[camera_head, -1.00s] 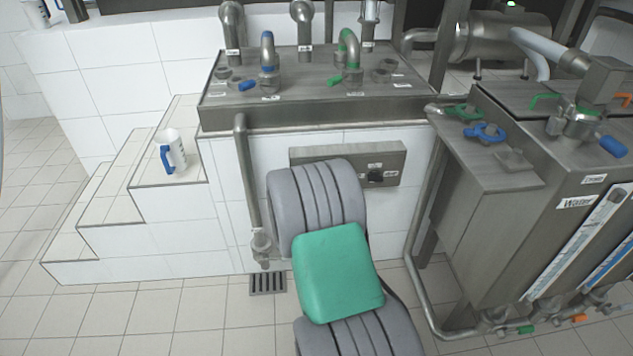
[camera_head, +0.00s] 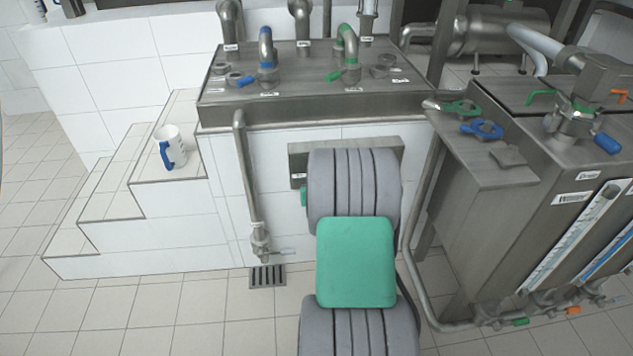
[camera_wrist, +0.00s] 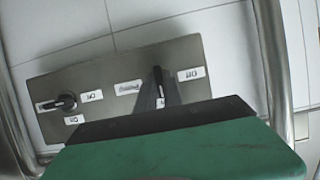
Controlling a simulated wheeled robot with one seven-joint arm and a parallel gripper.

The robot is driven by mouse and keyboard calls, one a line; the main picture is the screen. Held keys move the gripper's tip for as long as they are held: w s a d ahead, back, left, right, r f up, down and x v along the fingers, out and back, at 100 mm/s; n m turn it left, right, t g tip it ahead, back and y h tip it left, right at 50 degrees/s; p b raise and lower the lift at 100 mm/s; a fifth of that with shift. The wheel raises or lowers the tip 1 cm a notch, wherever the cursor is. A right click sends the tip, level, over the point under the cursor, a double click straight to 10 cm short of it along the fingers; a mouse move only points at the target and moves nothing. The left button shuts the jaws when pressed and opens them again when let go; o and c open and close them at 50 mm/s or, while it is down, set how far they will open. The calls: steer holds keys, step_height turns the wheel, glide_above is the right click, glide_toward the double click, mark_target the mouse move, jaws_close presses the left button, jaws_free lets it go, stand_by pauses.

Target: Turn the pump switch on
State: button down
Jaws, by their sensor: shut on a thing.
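In the wrist view a grey metal panel (camera_wrist: 108,70) on the white tiled wall carries two black rotary switches. The right switch (camera_wrist: 159,74) has its narrow handle pointing up, with an OFF label to its right and a blurred label to its left. My gripper (camera_wrist: 159,95) is shut on this right switch, with a grey finger on each side of the handle. The left switch (camera_wrist: 66,102) is free, its handle pointing left, with small labels around it. In the head view the panel (camera_head: 297,160) is mostly hidden by my arm, and the gripper and both switches are hidden.
A metal pipe (camera_head: 246,185) runs down left of the panel. A metal tank (camera_head: 530,215) with valves stands on the right. Pipes and valves rise from the counter (camera_head: 310,80) above.

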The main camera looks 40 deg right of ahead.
stand_by(0.4)
steer(key=c, duration=1.5)
jaws_free()
steer(key=p+v, duration=0.2)
steer(key=v, duration=0.5)
steer(key=shift+s+a+r, duration=0.1)
steer(key=shift+s+a, duration=0.15)
steer(key=shift+s, duration=0.05)
